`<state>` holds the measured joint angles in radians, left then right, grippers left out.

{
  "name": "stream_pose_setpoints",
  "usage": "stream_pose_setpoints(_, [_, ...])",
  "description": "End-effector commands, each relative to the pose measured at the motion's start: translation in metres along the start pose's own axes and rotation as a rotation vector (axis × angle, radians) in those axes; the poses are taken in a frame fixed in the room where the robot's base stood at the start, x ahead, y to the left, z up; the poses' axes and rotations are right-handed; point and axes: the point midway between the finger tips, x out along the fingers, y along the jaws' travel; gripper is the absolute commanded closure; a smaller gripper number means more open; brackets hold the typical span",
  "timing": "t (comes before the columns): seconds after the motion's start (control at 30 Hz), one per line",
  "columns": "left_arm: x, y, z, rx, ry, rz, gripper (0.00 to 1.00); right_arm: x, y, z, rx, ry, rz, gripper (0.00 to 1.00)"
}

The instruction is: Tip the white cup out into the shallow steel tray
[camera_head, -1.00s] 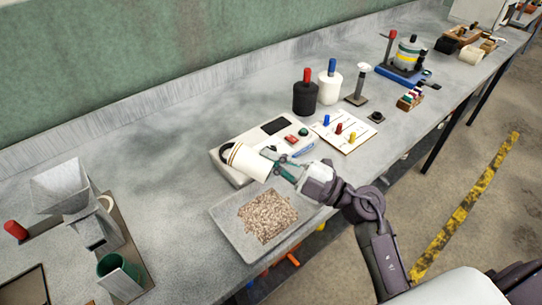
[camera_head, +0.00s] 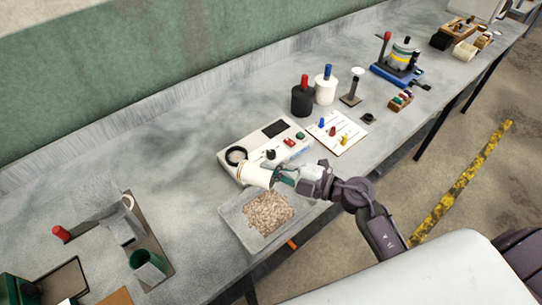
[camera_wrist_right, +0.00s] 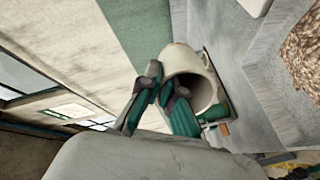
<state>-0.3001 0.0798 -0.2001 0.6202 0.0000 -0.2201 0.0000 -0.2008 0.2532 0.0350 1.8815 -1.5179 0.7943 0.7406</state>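The white cup (camera_head: 257,175) is held on its side, near the top edge of the shallow steel tray (camera_head: 232,219). My right gripper (camera_head: 281,178) is shut on the cup from its right side. In the right wrist view the open mouth of the cup (camera_wrist_right: 179,58) shows, and the inside that I can see looks empty. The fingers (camera_wrist_right: 165,97) of the gripper are at its wall. A pile of pale brown grain (camera_head: 270,212) lies in the tray, and it also shows in the right wrist view (camera_wrist_right: 305,52). My left gripper is not in view.
A white control box (camera_head: 270,146) stands right behind the cup. A card with coloured pegs (camera_head: 337,132) and black and white jars (camera_head: 302,101) stand further right. A metal hopper stand (camera_head: 121,230) and a green cup (camera_head: 147,265) are at the left.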

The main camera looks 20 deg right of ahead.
Motion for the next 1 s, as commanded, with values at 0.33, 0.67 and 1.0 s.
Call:
stream_pose_setpoints(0.33, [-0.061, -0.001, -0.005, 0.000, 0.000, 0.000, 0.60, 0.000, 0.010, -0.005, -0.003, -0.065, -0.116, 1.00])
stream_pose_setpoints(0.67, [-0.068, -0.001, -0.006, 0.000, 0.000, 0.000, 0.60, 0.000, 0.004, -0.002, -0.007, -0.140, -0.246, 1.00])
stream_pose_setpoints(1.0, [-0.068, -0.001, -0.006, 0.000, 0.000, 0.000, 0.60, 0.001, 0.011, -0.005, -0.014, -0.242, -0.421, 1.00])
